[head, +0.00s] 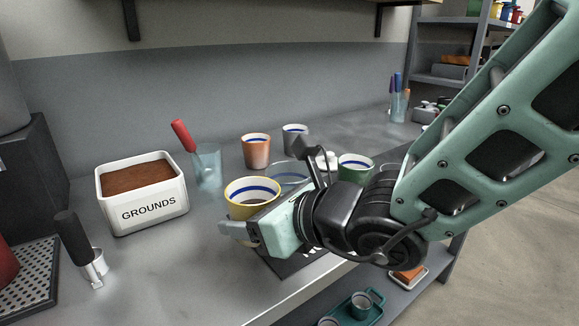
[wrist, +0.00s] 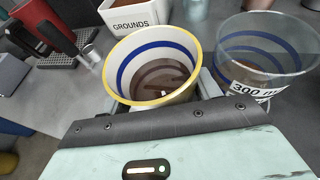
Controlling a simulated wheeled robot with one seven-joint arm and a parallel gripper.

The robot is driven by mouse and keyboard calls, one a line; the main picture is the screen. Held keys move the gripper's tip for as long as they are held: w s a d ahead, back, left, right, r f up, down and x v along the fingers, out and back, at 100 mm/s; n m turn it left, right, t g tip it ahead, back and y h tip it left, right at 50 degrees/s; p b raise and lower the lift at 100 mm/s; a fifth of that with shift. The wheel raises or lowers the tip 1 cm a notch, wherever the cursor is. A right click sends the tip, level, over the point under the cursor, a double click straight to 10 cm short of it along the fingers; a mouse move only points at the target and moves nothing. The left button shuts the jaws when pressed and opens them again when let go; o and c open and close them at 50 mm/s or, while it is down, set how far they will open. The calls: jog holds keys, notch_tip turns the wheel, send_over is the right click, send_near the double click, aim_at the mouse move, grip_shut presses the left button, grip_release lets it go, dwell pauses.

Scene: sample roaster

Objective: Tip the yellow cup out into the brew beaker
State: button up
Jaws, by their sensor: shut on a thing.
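The yellow cup (head: 240,207) has a white inside with a blue band. My gripper (head: 243,229) is shut on it and holds it about upright, over the front part of the counter. In the wrist view the cup (wrist: 148,50) fills the middle and dark brown contents show low inside. The clear brew beaker (head: 288,172) stands just behind and right of the cup, partly hidden by my gripper. In the wrist view the beaker (wrist: 268,58), marked 300, is close to the cup's right side with a narrow gap. What it holds is unclear.
A white GROUNDS bin (head: 140,212) and a glass with a red-handled tool (head: 207,168) stand left. Bare counter lies front left of the cup.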

jog(key=r+p, duration=0.1)
jog(key=p, duration=0.1)
jog(key=r+p, duration=0.1)
jog(key=p, duration=0.1)
jog(key=shift+w+r, duration=0.35)
jog(key=shift+w, duration=0.05)
jog(key=r+p, duration=0.1)
jog(key=p, duration=0.3)
jog(key=r+m+p, duration=0.1)
jog(key=p, duration=0.4)
jog(key=r+p, duration=0.2)
jog(key=p, duration=0.3)
jog(key=shift+w+d+m+g+y, duration=0.25)
jog(key=shift+d+m+g+y, duration=0.05)
jog(key=shift+d+g, duration=0.1)
jog(key=shift+f, duration=0.25)
jog(key=shift+w+d+r+m+g+y+p, duration=0.4)
jog(key=shift+w+r+m+p, duration=0.25)
jog(key=shift+p, duration=1.15)
jog(key=shift+w+d+r+m+g+y+p, duration=0.3)
jog(key=shift+w+r+m+g+p, duration=0.35)
jog(key=shift+p, duration=1.1)
jog(key=shift+w+d+r+m+p, duration=0.1)
jog(key=shift+m+p, duration=0.2)
jog(key=shift+p, duration=0.1)
